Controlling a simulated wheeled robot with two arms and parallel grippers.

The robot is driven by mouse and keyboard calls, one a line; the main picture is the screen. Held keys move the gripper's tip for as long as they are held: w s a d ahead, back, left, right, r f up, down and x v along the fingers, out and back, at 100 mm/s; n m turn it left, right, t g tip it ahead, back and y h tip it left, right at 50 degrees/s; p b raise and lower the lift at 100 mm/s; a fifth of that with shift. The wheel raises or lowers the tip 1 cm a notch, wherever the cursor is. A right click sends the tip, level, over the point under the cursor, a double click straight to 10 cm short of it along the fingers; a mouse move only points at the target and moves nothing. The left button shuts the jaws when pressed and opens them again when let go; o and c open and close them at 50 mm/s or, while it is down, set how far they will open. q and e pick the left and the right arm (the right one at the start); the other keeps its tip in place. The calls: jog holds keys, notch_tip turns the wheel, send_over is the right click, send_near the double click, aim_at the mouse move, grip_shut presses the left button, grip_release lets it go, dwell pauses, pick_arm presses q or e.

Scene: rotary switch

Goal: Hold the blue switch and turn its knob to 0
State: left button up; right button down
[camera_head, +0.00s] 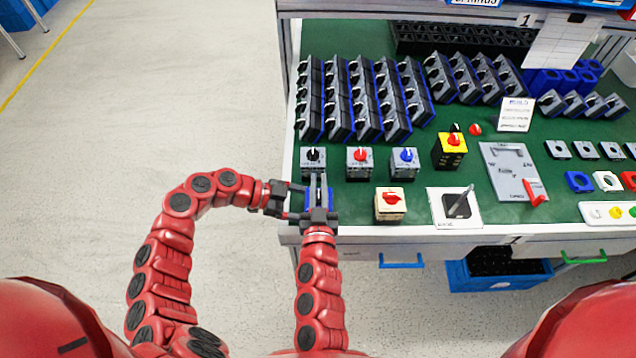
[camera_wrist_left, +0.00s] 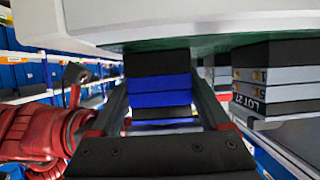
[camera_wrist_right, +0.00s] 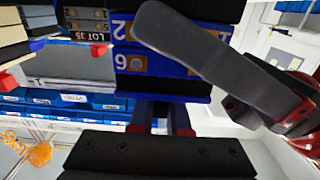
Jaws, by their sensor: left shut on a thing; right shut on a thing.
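The blue switch (camera_head: 329,200) stands near the front left corner of the green bench top, mostly covered by my grippers. My left gripper (camera_head: 298,201) comes in from the left, shut on the switch's body; in the left wrist view the black and blue body (camera_wrist_left: 160,90) sits between its fingers. My right gripper (camera_head: 318,180) reaches over the switch from the front, its two fingers close together and shut at the knob. The knob is hidden, so its setting cannot be read. The right wrist view shows the labelled blue and black side (camera_wrist_right: 165,65) and a left gripper finger crossing it.
Switches with black (camera_head: 313,156), red (camera_head: 360,156) and blue (camera_head: 404,156) knobs stand just behind. A beige switch with a red knob (camera_head: 390,204) is to the right. Rows of grey switches (camera_head: 365,95) fill the back. The bench front edge (camera_head: 400,232) is close.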

jog(key=shift+r, duration=0.1)
dwell(0.3)
jog(key=c, duration=0.9)
grip_release()
jog(key=shift+n+y, duration=0.3)
